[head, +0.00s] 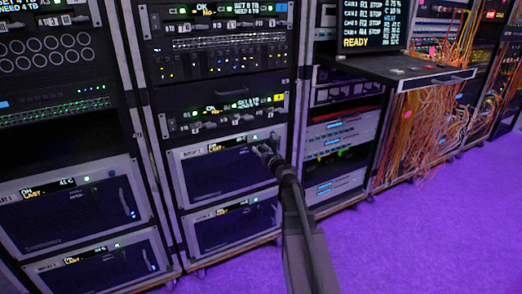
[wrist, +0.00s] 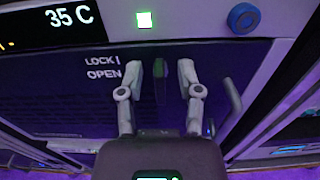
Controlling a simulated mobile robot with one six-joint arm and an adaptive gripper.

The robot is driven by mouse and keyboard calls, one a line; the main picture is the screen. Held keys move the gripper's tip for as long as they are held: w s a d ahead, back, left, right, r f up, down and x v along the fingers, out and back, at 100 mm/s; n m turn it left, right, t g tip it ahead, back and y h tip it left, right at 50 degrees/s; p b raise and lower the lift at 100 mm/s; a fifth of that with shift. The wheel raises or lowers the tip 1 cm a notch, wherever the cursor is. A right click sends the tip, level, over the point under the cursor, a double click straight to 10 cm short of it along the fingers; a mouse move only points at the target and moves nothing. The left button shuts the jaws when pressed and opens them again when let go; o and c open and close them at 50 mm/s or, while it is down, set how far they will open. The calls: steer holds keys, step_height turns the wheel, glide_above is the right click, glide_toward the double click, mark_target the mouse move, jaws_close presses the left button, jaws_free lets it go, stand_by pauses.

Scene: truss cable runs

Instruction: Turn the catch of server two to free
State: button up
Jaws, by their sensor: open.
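My gripper (wrist: 160,68) is open in the wrist view, one finger on each side of a small dark green upright catch (wrist: 160,84). A gap shows between each finger and the catch. The words LOCK and OPEN stand left of the catch on the dark server front (wrist: 60,95); which one it is set to I cannot tell. In the head view my gripper (head: 263,148) is at the upper right of the upper server (head: 205,172) low in the middle rack. My arm hides part of that front, and the catch is too small to see there.
A display reading 35 C (wrist: 50,25), a green light (wrist: 144,20) and a blue round knob (wrist: 243,18) sit above the catch. A grey bar handle (wrist: 229,105) stands close right of my gripper. Another server (head: 235,228) is below. The purple floor (head: 420,235) is clear at right.

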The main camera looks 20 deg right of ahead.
jaws_close()
steer(key=shift+n, duration=0.3)
steer(key=n, duration=0.8)
steer(key=shift+a+n, duration=0.1)
steer(key=shift+n, duration=0.3)
steer(key=n, duration=0.4)
steer(key=shift+f, duration=0.15)
steer(key=n, duration=0.4)
steer(key=shift+a+n, duration=0.1)
steer(key=shift+n, duration=0.2)
